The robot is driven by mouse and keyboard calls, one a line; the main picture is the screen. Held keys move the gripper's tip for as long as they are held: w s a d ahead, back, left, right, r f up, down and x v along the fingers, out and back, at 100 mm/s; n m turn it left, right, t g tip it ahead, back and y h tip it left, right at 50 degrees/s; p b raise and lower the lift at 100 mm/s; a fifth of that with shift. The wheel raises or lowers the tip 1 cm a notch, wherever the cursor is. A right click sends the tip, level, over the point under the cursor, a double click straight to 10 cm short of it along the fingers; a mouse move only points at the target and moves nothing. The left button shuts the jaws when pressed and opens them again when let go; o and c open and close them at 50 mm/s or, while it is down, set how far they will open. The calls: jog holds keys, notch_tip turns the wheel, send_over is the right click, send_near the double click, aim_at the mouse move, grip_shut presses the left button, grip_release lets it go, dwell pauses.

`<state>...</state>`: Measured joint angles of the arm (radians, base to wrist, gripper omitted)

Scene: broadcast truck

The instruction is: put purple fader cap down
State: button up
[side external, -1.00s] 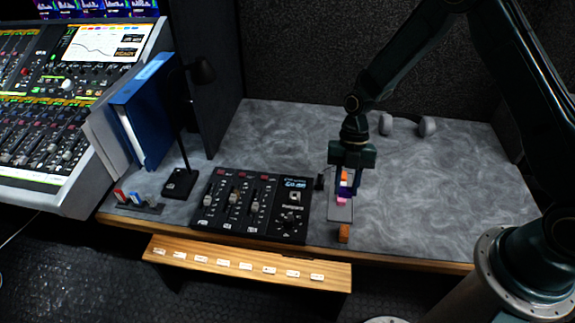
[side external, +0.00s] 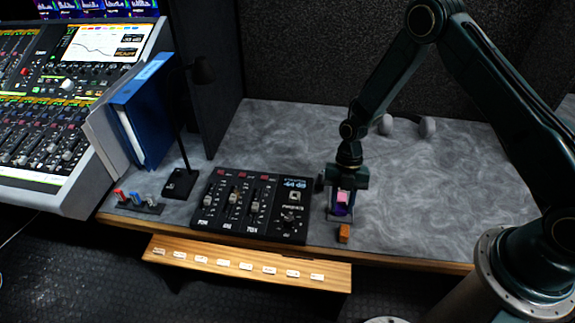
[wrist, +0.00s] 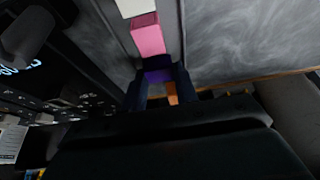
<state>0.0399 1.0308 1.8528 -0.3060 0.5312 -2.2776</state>
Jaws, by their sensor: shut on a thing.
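The purple fader cap (wrist: 158,70) is between the fingertips of my gripper (wrist: 160,88) in the wrist view. My gripper is shut on it. In the side external view my gripper (side external: 341,208) points down over the narrow grey tray (side external: 333,219), near the desk's front, with the purple cap (side external: 341,211) low between its fingers. A pink cap (side external: 342,197) shows just behind it, and the wrist view shows the pink cap (wrist: 147,38) in line with the purple one. I cannot tell whether the purple cap touches the tray.
A white cap (wrist: 136,7) lies beyond the pink one. An orange block (side external: 344,233) stands by the desk's front edge, close to the gripper. A black fader panel (side external: 265,205) is to the left. Headphones (side external: 427,127) lie at the back; the grey desk (side external: 430,200) is clear to the right.

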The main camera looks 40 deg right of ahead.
jog(key=shift+f, duration=0.25)
jog(key=shift+f, duration=0.15)
jog(key=o, duration=0.7)
jog(key=shift+c, duration=0.2)
jog(key=shift+r, duration=0.2)
jog(key=v, duration=1.2)
